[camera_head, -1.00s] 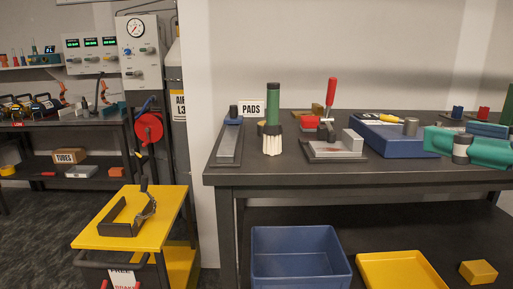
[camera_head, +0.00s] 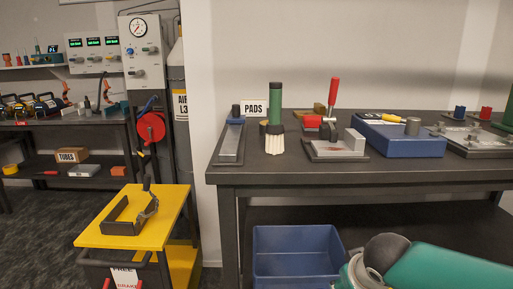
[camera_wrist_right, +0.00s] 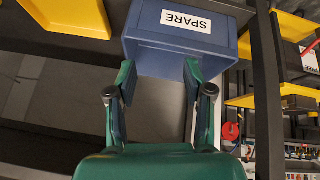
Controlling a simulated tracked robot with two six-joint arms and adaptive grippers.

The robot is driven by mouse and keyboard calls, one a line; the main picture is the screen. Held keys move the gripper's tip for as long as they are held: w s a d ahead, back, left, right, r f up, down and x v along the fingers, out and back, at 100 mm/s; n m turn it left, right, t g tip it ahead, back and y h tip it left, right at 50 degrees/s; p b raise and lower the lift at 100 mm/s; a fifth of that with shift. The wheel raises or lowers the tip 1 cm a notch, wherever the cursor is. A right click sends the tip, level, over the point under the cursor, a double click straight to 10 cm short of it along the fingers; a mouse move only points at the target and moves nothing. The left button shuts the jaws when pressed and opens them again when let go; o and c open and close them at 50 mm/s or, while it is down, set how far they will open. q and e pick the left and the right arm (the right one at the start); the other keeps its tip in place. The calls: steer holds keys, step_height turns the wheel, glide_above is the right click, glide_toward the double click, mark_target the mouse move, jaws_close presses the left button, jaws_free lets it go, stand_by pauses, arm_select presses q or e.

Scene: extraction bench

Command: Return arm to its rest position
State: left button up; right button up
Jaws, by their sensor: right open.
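My right arm (camera_head: 425,268) shows as a green link at the lower right of the head view, low in front of the bench. Its gripper is hidden or out of frame there. In the right wrist view my right gripper (camera_wrist_right: 158,82) is open, with two green fingers apart and nothing between them. A blue bin labelled SPARE (camera_wrist_right: 180,45) lies beyond the fingertips, and it also shows below the bench in the head view (camera_head: 297,252). My left gripper is not in view.
The dark bench (camera_head: 300,176) carries a green-handled brush (camera_head: 274,118), a red-handled clamp (camera_head: 331,100) and a blue case (camera_head: 402,141). A yellow cart (camera_head: 127,240) stands at the left. Yellow trays (camera_wrist_right: 75,15) show beside the bin in the wrist view.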

steer(key=s+a+f+m+g+y, duration=0.1)
steer(key=s+f+g, duration=0.3)
steer(key=f, duration=0.9)
steer(key=s+a+f+g+y, duration=0.15)
steer(key=s+f, duration=0.35)
steer(key=f, duration=0.7)
steer(key=s+a+f+m+g+y, duration=0.1)
steer(key=s+a+f+m, duration=0.15)
steer(key=s+f, duration=0.45)
steer(key=s+a+f+m+g+y, duration=0.1)
steer(key=s+a+f+y, duration=0.15)
steer(key=s+f, duration=0.5)
step_height(320, 180, up, 30)
steer(key=w+t+h+p, duration=0.1)
steer(key=p, duration=2.8)
steer(key=shift+w+r+t, duration=0.15)
steer(key=shift+w+t, duration=0.2)
steer(key=shift+d, duration=0.15)
